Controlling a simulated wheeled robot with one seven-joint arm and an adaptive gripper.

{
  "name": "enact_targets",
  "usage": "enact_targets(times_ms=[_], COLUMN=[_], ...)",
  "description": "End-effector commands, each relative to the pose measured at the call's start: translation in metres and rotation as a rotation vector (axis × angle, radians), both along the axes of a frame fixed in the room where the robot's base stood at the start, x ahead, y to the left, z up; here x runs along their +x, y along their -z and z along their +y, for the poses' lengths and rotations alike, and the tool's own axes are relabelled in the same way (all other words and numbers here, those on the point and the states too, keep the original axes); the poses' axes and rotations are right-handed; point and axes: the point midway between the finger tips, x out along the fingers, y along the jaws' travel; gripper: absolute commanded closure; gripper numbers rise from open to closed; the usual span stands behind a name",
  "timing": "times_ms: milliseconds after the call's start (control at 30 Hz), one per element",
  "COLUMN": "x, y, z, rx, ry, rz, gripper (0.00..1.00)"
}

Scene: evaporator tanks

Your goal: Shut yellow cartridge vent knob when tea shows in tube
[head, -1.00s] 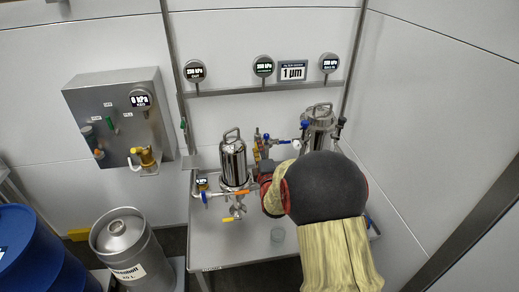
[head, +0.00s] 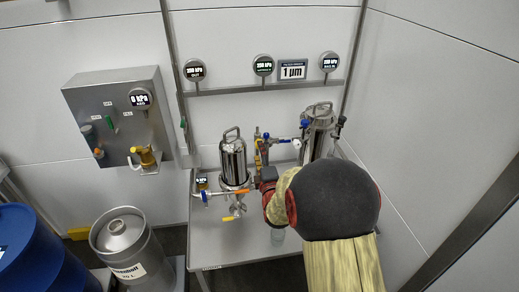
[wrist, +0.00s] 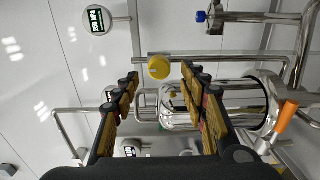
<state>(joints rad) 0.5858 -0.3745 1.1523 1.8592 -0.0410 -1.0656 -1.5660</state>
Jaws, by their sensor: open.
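The yellow knob (wrist: 159,67) shows round and face-on in the wrist view, between my fingertips and apart from both. My gripper (wrist: 160,80) is open and empty, with one finger on each side of the knob. The steel cartridge housing (wrist: 235,104) lies just beyond the right finger in that view. In the head view the housing (head: 233,160) stands upright on the steel table, and my gripper is just right of it, mostly hidden by my arm. I cannot make out tea in any tube.
A second steel housing (head: 317,130) stands behind my arm. An orange-handled valve (wrist: 285,117) and pipework are close to the gripper. A steel keg (head: 125,245) stands left of the table. Gauges (head: 263,66) hang on the wall.

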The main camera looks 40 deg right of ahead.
Motion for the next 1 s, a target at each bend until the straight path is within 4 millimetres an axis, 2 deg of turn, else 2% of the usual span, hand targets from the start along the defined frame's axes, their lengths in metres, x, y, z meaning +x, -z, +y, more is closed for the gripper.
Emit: enact_targets(times_ms=[200,400,600,1000], x=[-0.038,-0.062,-0.07,-0.07], y=[-0.001,-0.001,0.0,0.0], z=[0.023,0.038,0.043,0.043], rx=[-0.001,-0.001,-0.001,-0.001], ry=[0.0,0.0,0.0,0.0], rz=[-0.001,-0.001,-0.001,-0.001], gripper=[0.57,0.57,0.57,0.57])
